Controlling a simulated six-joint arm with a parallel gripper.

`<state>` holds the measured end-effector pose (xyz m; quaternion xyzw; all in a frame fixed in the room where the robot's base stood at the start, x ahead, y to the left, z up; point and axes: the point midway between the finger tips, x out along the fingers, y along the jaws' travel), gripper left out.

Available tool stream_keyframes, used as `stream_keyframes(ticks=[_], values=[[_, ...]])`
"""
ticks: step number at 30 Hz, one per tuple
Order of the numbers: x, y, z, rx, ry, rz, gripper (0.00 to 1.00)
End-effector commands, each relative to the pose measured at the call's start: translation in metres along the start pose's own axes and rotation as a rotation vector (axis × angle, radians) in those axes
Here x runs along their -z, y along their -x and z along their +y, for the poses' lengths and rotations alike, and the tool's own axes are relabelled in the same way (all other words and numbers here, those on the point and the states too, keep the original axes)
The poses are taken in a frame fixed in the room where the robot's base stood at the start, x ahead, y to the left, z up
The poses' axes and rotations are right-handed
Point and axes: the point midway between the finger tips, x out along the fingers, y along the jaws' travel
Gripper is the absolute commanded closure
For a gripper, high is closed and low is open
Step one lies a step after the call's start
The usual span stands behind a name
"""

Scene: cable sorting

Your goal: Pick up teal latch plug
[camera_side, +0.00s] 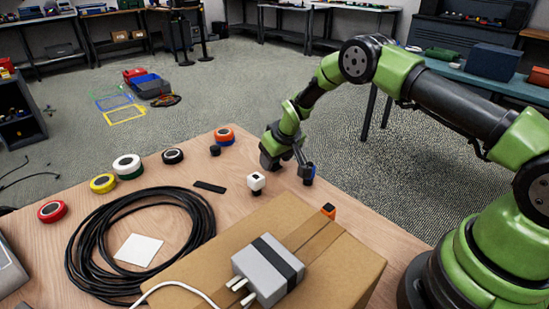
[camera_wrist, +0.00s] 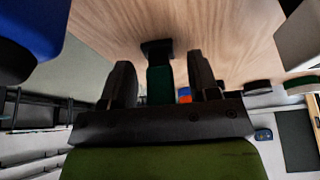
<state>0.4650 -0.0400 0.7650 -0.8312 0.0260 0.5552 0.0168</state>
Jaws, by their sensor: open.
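The teal latch plug (camera_wrist: 159,86) shows in the wrist view as a dark green-teal block with a black part (camera_wrist: 157,48) at its upper end. It stands between the two fingers of my gripper (camera_wrist: 162,78), which are open, with a visible gap on each side. In the side view my gripper (camera_side: 284,160) is low at the table's far edge, and I cannot make out the teal plug there. Whether the fingers touch the table is not clear.
A blue plug (camera_side: 308,172) stands close to my gripper, and shows large in the wrist view (camera_wrist: 28,28). A white plug (camera_side: 257,182) is nearby. Tape rolls (camera_side: 127,165) and a black cable coil (camera_side: 85,235) lie left.

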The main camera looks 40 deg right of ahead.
Motion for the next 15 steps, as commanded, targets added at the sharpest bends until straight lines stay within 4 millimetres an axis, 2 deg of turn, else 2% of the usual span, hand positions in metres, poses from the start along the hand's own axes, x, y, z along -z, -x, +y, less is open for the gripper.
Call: stream_keyframes(ticks=[3, 9, 10, 15], values=[[0.0, 0.0003, -0.0001, 0.0, 0.0, 0.0, 0.47], [0.0, 0.0004, -0.0001, 0.0, 0.0, 0.0, 0.93], [0.0, 0.0004, -0.0001, 0.0, 0.0, 0.0, 0.98], [0.0001, 0.0005, -0.0001, 0.0, 0.0, 0.0, 0.98]])
